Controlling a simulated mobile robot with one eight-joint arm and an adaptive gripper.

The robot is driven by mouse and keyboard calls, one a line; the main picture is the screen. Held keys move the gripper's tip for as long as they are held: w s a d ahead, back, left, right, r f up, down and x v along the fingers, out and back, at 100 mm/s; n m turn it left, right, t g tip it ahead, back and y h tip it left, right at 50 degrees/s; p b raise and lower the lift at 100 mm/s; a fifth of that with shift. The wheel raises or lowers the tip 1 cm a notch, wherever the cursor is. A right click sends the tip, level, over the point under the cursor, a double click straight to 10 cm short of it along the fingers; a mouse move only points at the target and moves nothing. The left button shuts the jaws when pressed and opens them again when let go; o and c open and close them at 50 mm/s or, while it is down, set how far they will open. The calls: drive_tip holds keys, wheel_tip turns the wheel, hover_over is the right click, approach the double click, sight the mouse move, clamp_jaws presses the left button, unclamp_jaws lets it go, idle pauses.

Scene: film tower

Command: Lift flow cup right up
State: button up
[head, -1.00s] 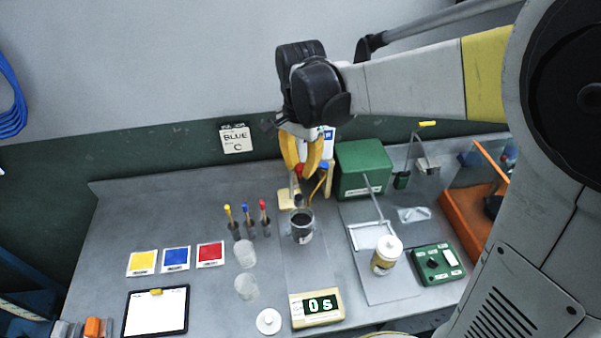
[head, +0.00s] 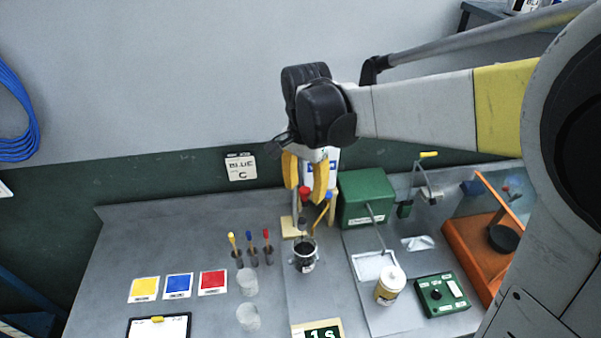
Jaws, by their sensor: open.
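My gripper (head: 306,186), with yellow fingers, points down over the middle of the bench. Its fingers are open around or just in front of the upper end of a slim upright piece with a red tip (head: 304,193). Below it a small dark piece (head: 302,222) sits just above and behind a dark-filled cup-like container (head: 304,256). I cannot tell which of these is the flow cup, or whether the fingers touch anything. A blue-tipped piece (head: 328,197) stands just right of the fingers.
A green box (head: 366,198) stands close right of the gripper. A timer (head: 320,332) reads 1 s. Two clear cups (head: 247,283) and several coloured-tip sticks (head: 250,245) stand left. A white-lidded jar (head: 389,287) and green control box (head: 442,295) stand right.

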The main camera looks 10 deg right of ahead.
drive_tip(key=shift+r, duration=0.1)
wheel_tip(320, 180, up, 12)
idle(0.4)
drive_tip(key=s+d+f+n+t+b, duration=0.2)
drive_tip(key=s+d+f+n+b, duration=0.1)
drive_tip(key=f+b, duration=0.4)
drive_tip(key=s+d+f+n+t+b, duration=0.2)
drive_tip(key=s+f+b, duration=0.4)
drive_tip(key=f, duration=0.7)
drive_tip(key=s+d+f+n+t+b, duration=0.3)
drive_tip(key=s+d+f+n+b, duration=0.1)
drive_tip(key=f+b, duration=0.6)
drive_tip(key=shift+s+d+f, duration=0.45)
drive_tip(key=shift+d, duration=0.1)
